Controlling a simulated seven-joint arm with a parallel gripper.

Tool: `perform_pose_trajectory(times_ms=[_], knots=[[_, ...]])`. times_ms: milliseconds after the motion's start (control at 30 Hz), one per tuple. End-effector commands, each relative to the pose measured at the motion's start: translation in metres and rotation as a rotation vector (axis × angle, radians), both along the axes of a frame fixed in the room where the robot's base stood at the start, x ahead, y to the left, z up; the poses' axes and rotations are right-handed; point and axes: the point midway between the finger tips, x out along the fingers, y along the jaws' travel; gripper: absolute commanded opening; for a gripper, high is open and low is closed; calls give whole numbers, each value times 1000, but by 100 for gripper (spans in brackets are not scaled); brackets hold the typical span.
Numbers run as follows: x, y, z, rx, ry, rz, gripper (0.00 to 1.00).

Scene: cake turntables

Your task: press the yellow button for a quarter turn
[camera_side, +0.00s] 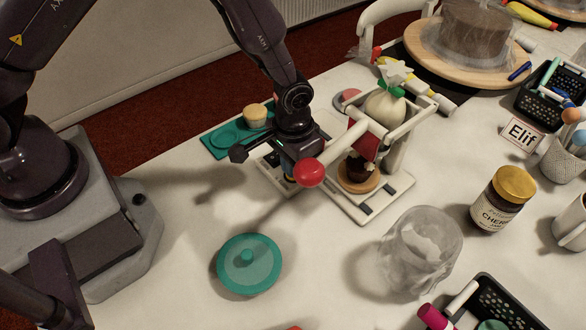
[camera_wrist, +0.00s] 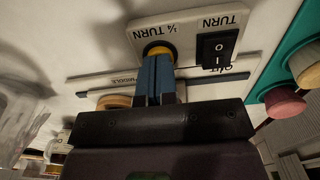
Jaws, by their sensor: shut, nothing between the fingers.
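The yellow button (camera_wrist: 158,49) sits on a pale panel marked "¼ TURN" in the wrist view. My gripper (camera_wrist: 157,62) is shut and empty, its blue fingertips at the button and covering part of it. I cannot tell whether they touch or push it down. In the side view my gripper (camera_side: 287,168) points down at the left part of the white machine (camera_side: 372,207), and the button is mostly hidden there. A dark cupcake (camera_side: 358,168) stands on a small round wooden turntable (camera_side: 352,186) on the machine.
A black rocker switch (camera_wrist: 218,49) is right beside the button. A red ball-ended lever (camera_side: 310,173) is close to my gripper. A teal tray (camera_side: 226,137) is behind; a teal lid (camera_side: 249,264) and glass jar (camera_side: 420,250) stand in front.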

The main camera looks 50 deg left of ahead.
Motion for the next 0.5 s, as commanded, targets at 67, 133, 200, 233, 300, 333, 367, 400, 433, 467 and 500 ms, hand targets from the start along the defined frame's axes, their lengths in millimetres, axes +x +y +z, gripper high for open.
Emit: perform_pose_trajectory(times_ms=[67,133,200,233,300,333,367,400,433,467,500], knots=[[0,0,-1,0,0,0,0],[0,0,-2,0,0,0,0],[0,0,-3,0,0,0,0],[0,0,-4,0,0,0,0],[0,0,-3,0,0,0,0],[0,0,-3,0,0,0,0],[0,0,-3,0,0,0,0],[0,0,-3,0,0,0,0],[0,0,-3,0,0,0,0],[0,0,-2,0,-1,0,0],[0,0,0,0,-1,0,0]])
